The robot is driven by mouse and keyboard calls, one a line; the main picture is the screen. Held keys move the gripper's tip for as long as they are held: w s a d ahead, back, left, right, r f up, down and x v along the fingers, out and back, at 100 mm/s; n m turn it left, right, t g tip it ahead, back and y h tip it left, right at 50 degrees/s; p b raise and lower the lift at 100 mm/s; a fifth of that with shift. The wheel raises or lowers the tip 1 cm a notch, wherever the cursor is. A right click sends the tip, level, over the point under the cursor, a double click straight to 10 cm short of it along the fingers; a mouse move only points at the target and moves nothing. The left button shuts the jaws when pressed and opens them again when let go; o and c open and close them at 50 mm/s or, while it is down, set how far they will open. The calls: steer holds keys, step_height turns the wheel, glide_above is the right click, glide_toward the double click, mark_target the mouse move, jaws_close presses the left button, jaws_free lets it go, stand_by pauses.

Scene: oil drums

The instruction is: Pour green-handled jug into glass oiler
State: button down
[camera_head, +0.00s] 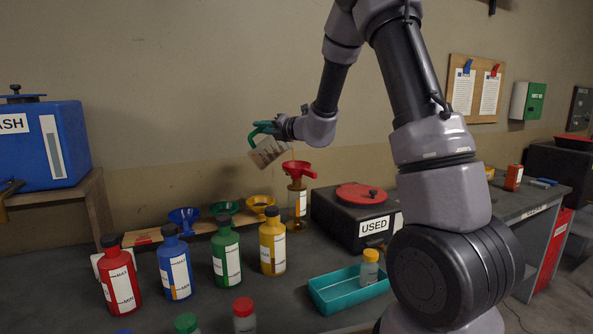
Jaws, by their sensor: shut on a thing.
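The green-handled jug (267,152) is held in the air near the wall, tilted with its lip toward the right. My gripper (278,127) is shut on its green handle (262,128); the fingertips are small and partly hidden. The glass oiler (297,204) stands upright at the back of the bench, below and right of the jug, with a pale label and amber colour inside. A red funnel (299,168) sits in its mouth. A thin amber streak shows between the jug's lip and the funnel.
Red (118,280), blue (175,266), green (226,254) and yellow (272,246) bottles stand left of the oiler. Several funnels rest on a wooden rack (206,228). A black USED box (345,225) stands close right. A teal tray (323,291) holds a yellow-capped jar.

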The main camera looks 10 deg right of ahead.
mark_target(252, 142)
steer(key=shift+d+r, duration=0.2)
stand_by(0.8)
steer(key=a+f+n, duration=0.1)
steer(key=a+f+n+h, duration=0.1)
steer(key=a+f, duration=0.1)
steer(key=s+a+f+n+g, duration=0.1)
steer(key=f, duration=0.1)
steer(key=shift+a+n+h, duration=0.3)
steer(key=shift+a+h, duration=0.1)
steer(key=shift+w+d, duration=0.1)
steer(key=shift+d, duration=0.1)
steer(key=shift+a+f+n, duration=0.35)
steer(key=shift+a+n, duration=0.05)
steer(key=shift+a, duration=0.2)
steer(key=shift+s+a+f+n+h+b, duration=0.6)
steer(key=shift+a+f+n+h+b, duration=0.45)
steer(key=shift+a+f+n+h, duration=1.25)
steer(key=shift+m+y, duration=0.3)
steer(key=shift+y, duration=0.3)
steer(key=shift+a+r, duration=0.2)
steer(key=shift+r, duration=2.1)
